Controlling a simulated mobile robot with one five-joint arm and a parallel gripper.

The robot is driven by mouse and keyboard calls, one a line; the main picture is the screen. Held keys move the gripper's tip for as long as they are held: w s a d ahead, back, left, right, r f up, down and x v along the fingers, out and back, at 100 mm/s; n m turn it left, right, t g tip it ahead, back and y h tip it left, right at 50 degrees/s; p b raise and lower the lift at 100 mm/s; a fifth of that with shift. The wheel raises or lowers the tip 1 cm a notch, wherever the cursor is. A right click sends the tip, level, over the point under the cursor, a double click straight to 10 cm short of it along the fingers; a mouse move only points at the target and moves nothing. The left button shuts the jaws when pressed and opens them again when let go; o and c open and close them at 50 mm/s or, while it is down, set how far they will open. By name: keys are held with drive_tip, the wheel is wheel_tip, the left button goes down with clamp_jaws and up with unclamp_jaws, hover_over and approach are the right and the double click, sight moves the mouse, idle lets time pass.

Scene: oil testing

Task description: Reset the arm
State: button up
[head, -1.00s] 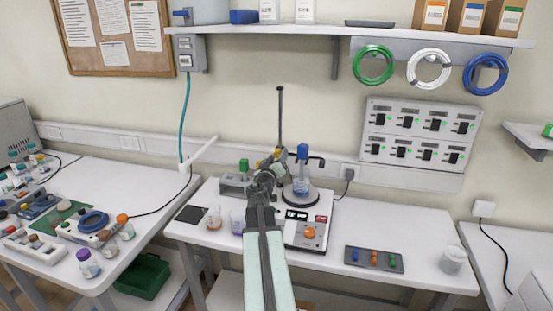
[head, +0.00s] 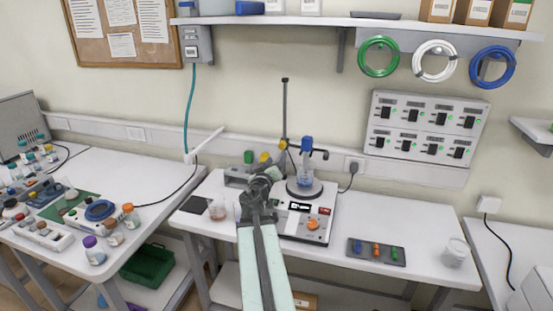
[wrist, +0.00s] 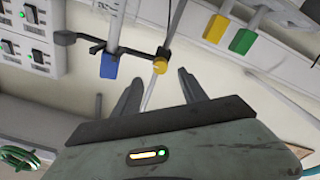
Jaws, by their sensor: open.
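My gripper (head: 262,170) is in the middle of the head view, at the end of my pale green forearm, in front of the stirrer stand on the middle bench. In the wrist view my gripper (wrist: 158,92) has its two dark fingers spread apart with nothing between them. Beyond the fingertips are the stand's clamp with a yellow knob (wrist: 160,65) and a blue-ended part (wrist: 108,66). I cannot tell how far the fingers are from the clamp.
A small flask (head: 217,210) and dark pad (head: 195,204) are at left. A tray of colored pieces (head: 376,252) and a white cup (head: 455,252) are at right. A shelf (head: 330,22) hangs above.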

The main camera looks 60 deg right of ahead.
drive_tip(key=w+a+f+n+t+y, duration=0.1)
drive_tip(key=w+a+f+t+y, duration=0.15)
drive_tip(key=w+a, duration=0.9)
drive_tip(key=w+a+f+n+t+y, duration=0.1)
drive_tip(key=w+a+t+y, duration=0.15)
drive_tip(key=w+a, duration=0.9)
drive_tip(key=s+a+f+g+y, duration=0.1)
drive_tip(key=a+f+g+y, duration=0.1)
drive_tip(key=a+f, duration=0.5)
drive_tip(key=s+a+f+g+y, duration=0.1)
drive_tip(key=a+f+y, duration=0.25)
drive_tip(key=a, duration=0.65)
drive_tip(key=s+a+f+g+y, duration=0.2)
drive_tip(key=a+f, duration=0.4)
drive_tip(key=a, duration=0.3)
drive_tip(key=s+a+f+n+g+y, duration=0.2)
drive_tip(key=s+a+n, duration=0.1)
drive_tip(key=s+a, duration=0.2)
drive_tip(key=s+a+f+n+g+y, duration=0.3)
drive_tip(key=s+a, duration=0.2)
drive_tip(key=a, duration=0.2)
drive_tip(key=shift+s, duration=0.15)
